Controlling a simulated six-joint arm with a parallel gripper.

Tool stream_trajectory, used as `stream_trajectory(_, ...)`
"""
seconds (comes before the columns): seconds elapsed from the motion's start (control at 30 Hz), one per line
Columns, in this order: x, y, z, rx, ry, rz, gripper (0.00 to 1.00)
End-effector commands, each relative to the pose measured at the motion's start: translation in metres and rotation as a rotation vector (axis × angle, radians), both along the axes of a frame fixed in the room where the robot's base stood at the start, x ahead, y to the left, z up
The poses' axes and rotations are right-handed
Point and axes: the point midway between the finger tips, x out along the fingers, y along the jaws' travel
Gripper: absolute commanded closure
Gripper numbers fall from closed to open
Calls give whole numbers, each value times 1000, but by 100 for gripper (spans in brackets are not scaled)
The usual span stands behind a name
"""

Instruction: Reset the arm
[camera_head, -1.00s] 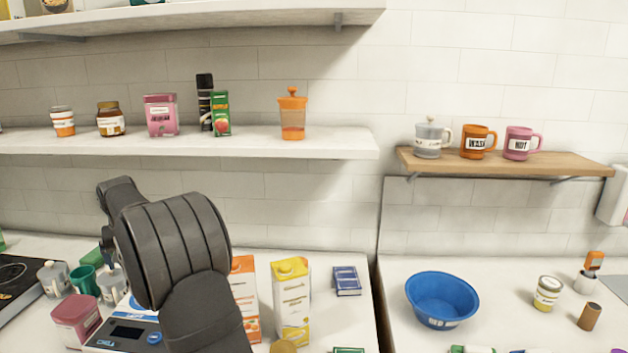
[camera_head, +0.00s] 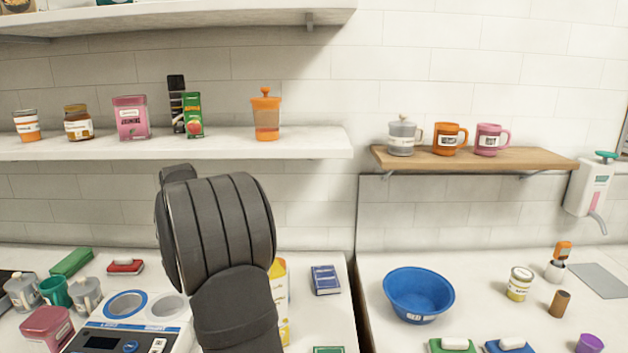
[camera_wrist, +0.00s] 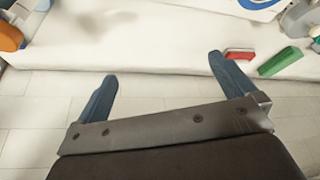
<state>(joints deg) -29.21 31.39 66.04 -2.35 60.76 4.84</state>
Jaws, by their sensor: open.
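My arm rises in the middle of the head view, a dark grey ribbed link in front of the left counter and below the long white shelf. The head view does not show its fingertips. In the wrist view my gripper (camera_wrist: 163,78) is open, its two blue-grey fingers wide apart with nothing between them. Beyond the fingers lie the white counter (camera_wrist: 150,55) and the tiled wall (camera_wrist: 30,110). The arm hides most of a yellow-and-white carton (camera_head: 281,290) in the head view.
The white shelf (camera_head: 320,145) holds jars and boxes. A wooden shelf (camera_head: 535,163) carries three mugs. A white device (camera_head: 178,338) with round wells stands at lower left, near a red block (camera_head: 125,267).

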Motion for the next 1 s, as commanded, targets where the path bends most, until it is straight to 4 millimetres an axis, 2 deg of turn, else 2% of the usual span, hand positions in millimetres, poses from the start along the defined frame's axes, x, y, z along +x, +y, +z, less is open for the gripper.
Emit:
stream_trajectory(0.03,3,-12,1,0,0,-14,0)
stream_trajectory(0.47,15,-97,6,-1,1,-104,0)
stream_trajectory(1.0,13,-204,11,-4,0,-219,0)
